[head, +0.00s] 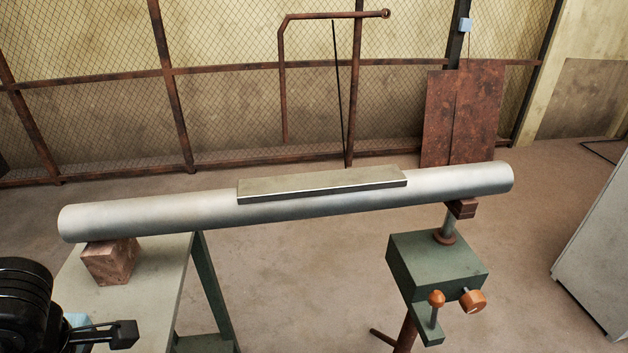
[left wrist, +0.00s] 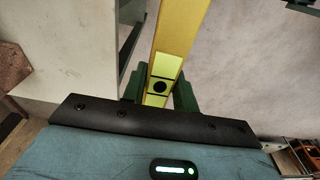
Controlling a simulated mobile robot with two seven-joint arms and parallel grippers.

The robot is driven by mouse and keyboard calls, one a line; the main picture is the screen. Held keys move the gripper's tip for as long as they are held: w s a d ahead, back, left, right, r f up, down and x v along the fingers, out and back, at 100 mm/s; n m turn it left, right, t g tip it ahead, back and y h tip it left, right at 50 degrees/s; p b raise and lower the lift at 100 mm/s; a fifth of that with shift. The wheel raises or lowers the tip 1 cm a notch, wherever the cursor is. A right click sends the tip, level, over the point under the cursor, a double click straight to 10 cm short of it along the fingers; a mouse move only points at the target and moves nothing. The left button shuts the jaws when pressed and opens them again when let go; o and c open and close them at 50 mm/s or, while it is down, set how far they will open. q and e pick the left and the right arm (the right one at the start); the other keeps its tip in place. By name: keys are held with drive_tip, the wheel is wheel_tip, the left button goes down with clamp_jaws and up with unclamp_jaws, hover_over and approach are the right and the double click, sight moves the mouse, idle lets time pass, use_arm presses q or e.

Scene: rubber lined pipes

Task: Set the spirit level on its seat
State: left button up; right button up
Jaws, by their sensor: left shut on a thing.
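The pale grey pipe (head: 150,218) lies across the view, slightly raised at its right end. A flat grey bar-shaped seat (head: 320,184) is on top of its middle and looks empty. The yellow spirit level (left wrist: 178,45) shows in the left wrist view, with a yellow-green vial window and a dark round mark. It runs down behind the dark edge of my gripper. My left gripper (head: 115,336) is at the lower left of the head view, below the pipe, shut on the level. My right gripper is not in view.
A brown block (head: 110,260) on the pale table (head: 160,270) supports the pipe's left end. A green stand (head: 437,262) with orange knobs supports the right. A grey cabinet (head: 598,250) stands at the right edge. Open floor separates table and stand.

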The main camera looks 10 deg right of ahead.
use_arm(q)
drive_tip(key=m, duration=0.2)
drive_tip(key=w+m, duration=0.1)
drive_tip(key=shift+d+f+m, duration=0.3)
drive_tip(key=shift+f, duration=0.1)
drive_tip(key=w+m, duration=0.1)
drive_tip(key=m, duration=0.3)
drive_tip(key=w+d+f+m+h, duration=0.1)
drive_tip(key=m, duration=0.4)
drive_tip(key=w+d+f+m+t, duration=0.1)
drive_tip(key=m, duration=0.3)
drive_tip(key=shift+f, duration=0.25)
drive_tip(key=shift+w, duration=0.1)
